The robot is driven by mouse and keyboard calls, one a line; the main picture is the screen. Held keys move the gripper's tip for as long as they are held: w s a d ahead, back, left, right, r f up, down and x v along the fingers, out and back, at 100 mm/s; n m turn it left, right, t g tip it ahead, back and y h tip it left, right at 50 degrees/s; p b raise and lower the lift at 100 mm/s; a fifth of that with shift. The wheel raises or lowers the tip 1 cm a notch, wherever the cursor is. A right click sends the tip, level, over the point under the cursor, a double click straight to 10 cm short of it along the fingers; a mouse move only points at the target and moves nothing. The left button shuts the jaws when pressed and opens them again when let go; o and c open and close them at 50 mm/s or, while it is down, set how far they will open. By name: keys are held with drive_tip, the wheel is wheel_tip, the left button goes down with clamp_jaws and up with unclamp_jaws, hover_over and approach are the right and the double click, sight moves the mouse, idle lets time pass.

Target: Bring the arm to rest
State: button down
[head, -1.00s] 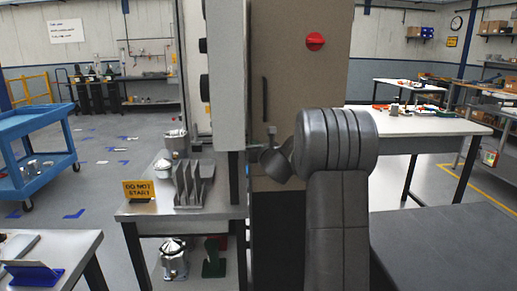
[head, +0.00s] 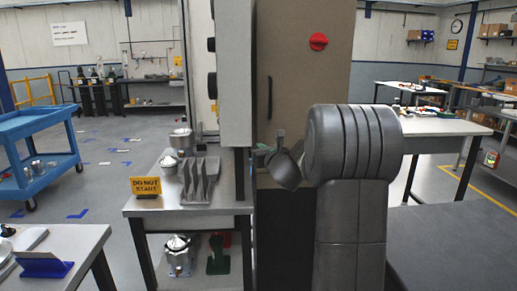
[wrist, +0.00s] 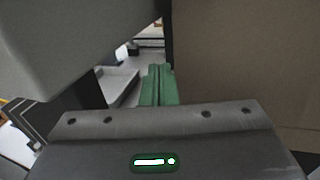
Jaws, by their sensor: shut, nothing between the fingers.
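My gripper shows in the wrist view as two green fingers (wrist: 158,85) pressed side by side. They are shut with nothing between them. In the head view my arm stands upright in front of a tan machine panel (head: 300,75), its large grey joint bent over toward the left. The fingers cannot be made out there. In the wrist view a tan surface fills the right side beside the fingers, and a grey body fills the upper left. I cannot tell the exact clearance to either.
A side table (head: 215,208) left of the machine holds metal housings (head: 182,139), a grey finned rack (head: 200,180) and a yellow sign (head: 146,187). A blue cart (head: 40,128) stands at the left. A workbench (head: 440,125) stands behind my arm at right. Open floor lies at the left.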

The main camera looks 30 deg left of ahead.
drive_tip(key=s+d+b, duration=0.1)
drive_tip(key=s+d, duration=0.3)
drive_tip(key=s, duration=0.2)
drive_tip(key=shift+a+f, duration=0.1)
